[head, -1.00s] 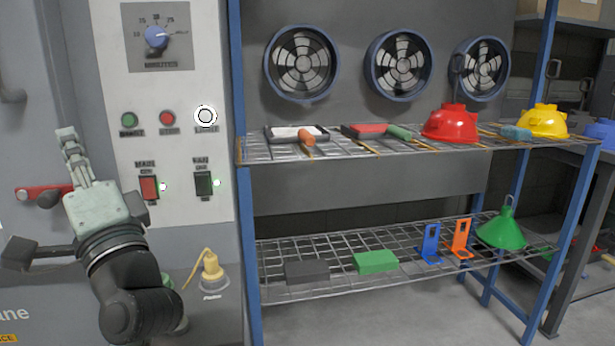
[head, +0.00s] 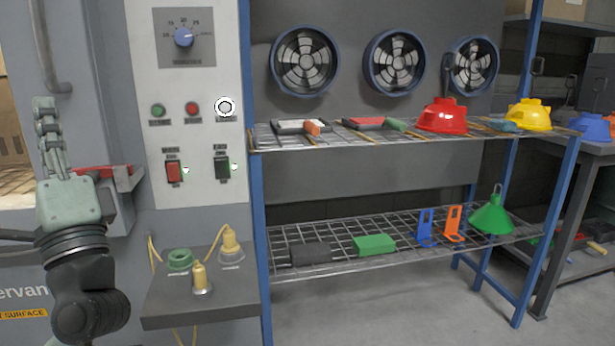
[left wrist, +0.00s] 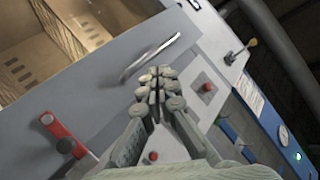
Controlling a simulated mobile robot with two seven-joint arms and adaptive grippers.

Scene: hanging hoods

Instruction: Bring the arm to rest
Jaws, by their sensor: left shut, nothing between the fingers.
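My left gripper (head: 47,125) is at the left of the head view, pointing up in front of the grey machine (head: 110,60). Its fingers are shut with nothing between them. In the left wrist view the closed fingertips (left wrist: 157,85) show at the middle, with a grey panel and a metal handle (left wrist: 150,57) beyond them. The red latch handle (head: 105,172) of the machine is partly hidden behind the gripper. My right gripper is in neither view.
A control panel (head: 200,120) with a dial and buttons stands right of the gripper. A small shelf (head: 215,308) with connectors juts out below it. A wire rack (head: 370,255) with hoods and tools stands further right. Grey floor (head: 400,310) lies open in front.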

